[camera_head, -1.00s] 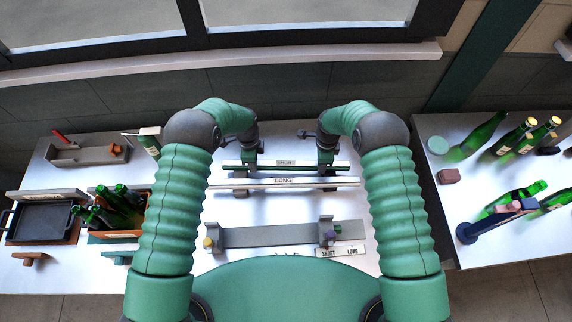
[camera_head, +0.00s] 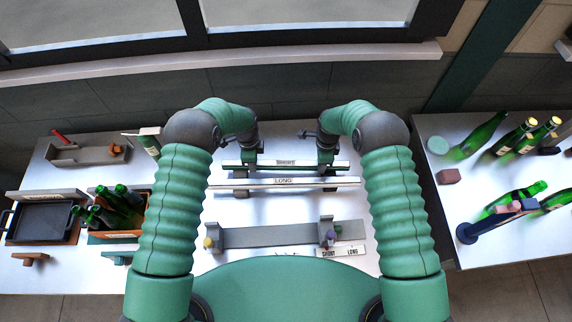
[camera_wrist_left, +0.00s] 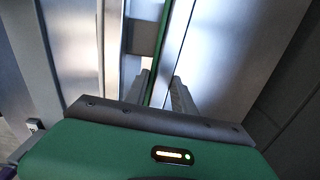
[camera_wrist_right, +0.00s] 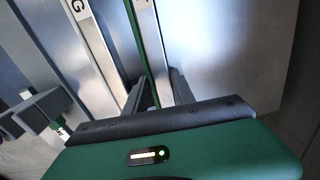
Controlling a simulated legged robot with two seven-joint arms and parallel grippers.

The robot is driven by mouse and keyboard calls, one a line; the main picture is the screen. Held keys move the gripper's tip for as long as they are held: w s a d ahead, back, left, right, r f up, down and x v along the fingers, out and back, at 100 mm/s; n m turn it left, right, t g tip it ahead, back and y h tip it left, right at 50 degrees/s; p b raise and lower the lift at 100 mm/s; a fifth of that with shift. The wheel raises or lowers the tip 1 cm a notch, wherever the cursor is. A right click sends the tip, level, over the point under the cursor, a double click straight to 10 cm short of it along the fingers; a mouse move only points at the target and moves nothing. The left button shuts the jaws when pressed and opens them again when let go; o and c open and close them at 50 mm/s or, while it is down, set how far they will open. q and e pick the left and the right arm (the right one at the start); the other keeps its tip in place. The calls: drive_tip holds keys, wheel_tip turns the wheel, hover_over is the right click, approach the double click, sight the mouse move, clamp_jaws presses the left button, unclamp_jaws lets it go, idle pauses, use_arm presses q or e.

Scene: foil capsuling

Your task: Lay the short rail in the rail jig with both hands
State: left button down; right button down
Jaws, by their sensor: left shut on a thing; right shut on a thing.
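The short rail (camera_head: 286,162), dark green and white with a "SHORT" label, lies crosswise at the back of the middle table. My left gripper (camera_head: 249,164) is shut on it left of the label. My right gripper (camera_head: 326,164) is shut on it right of the label. The rail runs between the fingers in the left wrist view (camera_wrist_left: 181,45) and the right wrist view (camera_wrist_right: 151,40). The grey rail jig (camera_head: 270,236) is nearer me, with an upright block at each end. I cannot tell whether the rail touches its supports.
The long rail (camera_head: 310,182), labelled "LONG", lies between the short rail and the jig. A "SHORT / LONG" label plate (camera_head: 342,252) is at the jig's right front. A crate of bottles (camera_head: 142,226) and a dark tray (camera_head: 42,222) stand left. More bottles (camera_head: 478,137) stand on the right table.

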use_arm(q)
drive_tip(key=shift+r, duration=0.1)
use_arm(e)
drive_tip(key=shift+r, duration=0.1)
